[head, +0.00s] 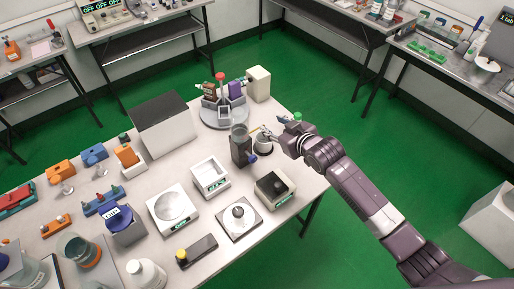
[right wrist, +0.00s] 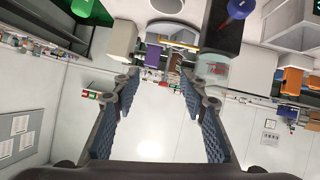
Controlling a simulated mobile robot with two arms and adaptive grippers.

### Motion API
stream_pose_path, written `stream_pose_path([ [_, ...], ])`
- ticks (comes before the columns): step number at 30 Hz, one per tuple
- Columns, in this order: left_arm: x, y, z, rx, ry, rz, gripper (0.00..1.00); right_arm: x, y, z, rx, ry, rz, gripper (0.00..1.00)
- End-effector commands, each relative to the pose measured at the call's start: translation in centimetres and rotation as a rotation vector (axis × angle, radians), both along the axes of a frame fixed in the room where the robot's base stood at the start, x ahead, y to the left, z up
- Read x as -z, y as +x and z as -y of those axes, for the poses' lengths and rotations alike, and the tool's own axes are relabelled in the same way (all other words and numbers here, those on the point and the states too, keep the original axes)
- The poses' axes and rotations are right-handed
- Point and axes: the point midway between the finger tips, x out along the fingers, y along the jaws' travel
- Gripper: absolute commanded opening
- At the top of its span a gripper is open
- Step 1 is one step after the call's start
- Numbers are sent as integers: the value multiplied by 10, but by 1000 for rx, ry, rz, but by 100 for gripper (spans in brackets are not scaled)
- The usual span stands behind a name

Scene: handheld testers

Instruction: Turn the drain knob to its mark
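A dark grey block (head: 241,150) with a clear glass vessel (head: 239,131) on top stands near the table's right edge. A blue knob (head: 251,158) sticks out low on its right side. In the right wrist view, which looks upside down, the blue knob (right wrist: 238,9) is at the top right, beside the dark block (right wrist: 216,30), and the glass (right wrist: 212,68) bears red marking. No mark for the knob can be made out. My right gripper (head: 264,132) is open and empty, right of the block and apart from the knob; its fingers (right wrist: 162,82) stand wide apart. My left gripper is not in view.
Behind is a round carousel (head: 222,116) with bottles, and a cream box (head: 258,83). A dark-topped device (head: 274,187) and a white tray (head: 210,178) stand in front.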

Motion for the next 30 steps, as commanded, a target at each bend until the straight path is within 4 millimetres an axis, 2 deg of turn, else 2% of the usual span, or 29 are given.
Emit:
stream_pose_path([
  [1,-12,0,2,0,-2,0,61,13,-25,-5,1,34,-115,40],
  [4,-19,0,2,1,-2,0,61,38,-64,-15,-6,81,-289,40],
  [6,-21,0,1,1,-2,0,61,48,-84,-20,-14,100,-367,40],
  [9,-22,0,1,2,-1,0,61,56,-97,-24,-21,114,-422,40],
  [13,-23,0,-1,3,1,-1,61,63,-95,-29,-22,117,-432,40],
  [30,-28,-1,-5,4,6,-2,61,107,-60,-59,-22,115,-429,40],
])
